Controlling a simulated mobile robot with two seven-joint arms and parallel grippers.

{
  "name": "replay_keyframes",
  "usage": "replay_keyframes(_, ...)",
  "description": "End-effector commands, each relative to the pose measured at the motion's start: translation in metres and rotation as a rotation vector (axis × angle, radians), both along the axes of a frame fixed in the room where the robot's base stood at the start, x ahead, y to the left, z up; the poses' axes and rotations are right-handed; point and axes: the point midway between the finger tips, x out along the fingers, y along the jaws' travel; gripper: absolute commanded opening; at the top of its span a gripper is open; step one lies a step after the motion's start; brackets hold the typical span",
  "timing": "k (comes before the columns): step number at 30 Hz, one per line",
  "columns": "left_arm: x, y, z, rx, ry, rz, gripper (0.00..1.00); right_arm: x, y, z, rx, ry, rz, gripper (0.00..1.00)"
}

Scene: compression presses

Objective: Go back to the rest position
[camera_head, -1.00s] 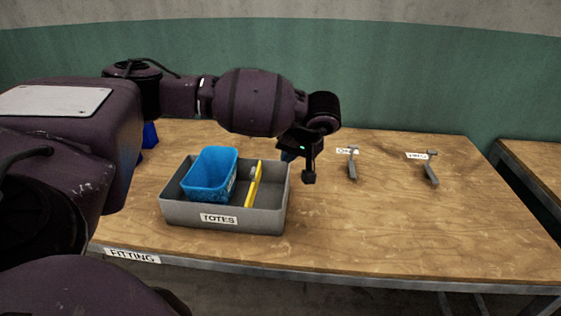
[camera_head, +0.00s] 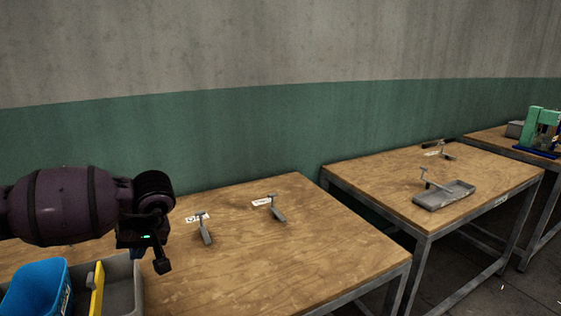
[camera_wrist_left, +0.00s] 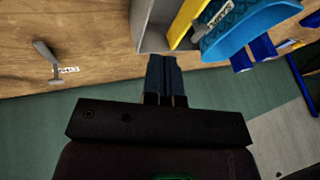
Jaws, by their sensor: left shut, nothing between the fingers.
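My left gripper (camera_head: 162,266) is at the lower left in the head view, above the wooden table just right of the grey tote tray. In the left wrist view its fingers (camera_wrist_left: 164,70) are together with nothing between them. The grey tray (camera_head: 128,272) holds a blue bin (camera_head: 34,292) and a yellow divider (camera_head: 97,290). In the left wrist view the tray wall (camera_wrist_left: 152,40), the yellow divider (camera_wrist_left: 187,22) and the blue bin (camera_wrist_left: 245,30) lie beyond the fingers. My right gripper is not in view.
Two grey holders (camera_head: 206,230) and (camera_head: 276,208) with white labels stand on the near table (camera_head: 300,240). A second table (camera_head: 375,180) bears a shallow grey tray (camera_head: 445,195). A green and blue press (camera_head: 542,130) stands at the far right. A gap of floor separates the tables.

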Motion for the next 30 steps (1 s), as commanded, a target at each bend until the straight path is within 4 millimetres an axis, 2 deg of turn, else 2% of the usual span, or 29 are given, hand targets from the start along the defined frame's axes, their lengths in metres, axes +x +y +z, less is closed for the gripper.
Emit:
replay_keyframes(1,-0.006,-0.017,-0.016,-0.073,0.011,-0.009,0.0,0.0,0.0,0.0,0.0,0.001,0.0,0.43)
replay_keyframes(5,-0.025,-0.077,-0.056,-0.344,0.037,0.004,0.0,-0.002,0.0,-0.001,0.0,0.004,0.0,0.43)
replay_keyframes(6,-0.034,-0.098,-0.066,-0.442,0.049,0.02,0.0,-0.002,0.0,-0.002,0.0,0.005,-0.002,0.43)
replay_keyframes(9,-0.057,-0.153,-0.083,-0.696,0.092,0.086,0.0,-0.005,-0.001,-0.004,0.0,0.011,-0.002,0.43)
replay_keyframes(12,-0.082,-0.206,-0.087,-0.953,0.151,0.192,0.0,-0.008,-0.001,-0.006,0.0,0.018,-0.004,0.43)
replay_keyframes(14,-0.095,-0.233,-0.084,-1.103,0.191,0.273,0.0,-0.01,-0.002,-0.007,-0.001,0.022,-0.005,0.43)
replay_keyframes(18,-0.118,-0.286,-0.061,-1.438,0.304,0.509,0.0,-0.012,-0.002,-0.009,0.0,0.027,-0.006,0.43)
replay_keyframes(21,-0.127,-0.311,-0.037,-1.656,0.398,0.715,0.0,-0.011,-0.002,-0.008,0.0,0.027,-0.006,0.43)
replay_keyframes(24,-0.128,-0.323,-0.012,-1.853,0.5,0.95,0.0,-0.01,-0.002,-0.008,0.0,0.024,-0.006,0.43)
replay_keyframes(27,-0.123,-0.324,0.011,-2.028,0.61,1.211,0.0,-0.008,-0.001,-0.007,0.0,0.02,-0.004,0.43)
replay_keyframes(30,-0.113,-0.312,0.027,-2.174,0.725,1.498,0.0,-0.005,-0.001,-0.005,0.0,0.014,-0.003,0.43)
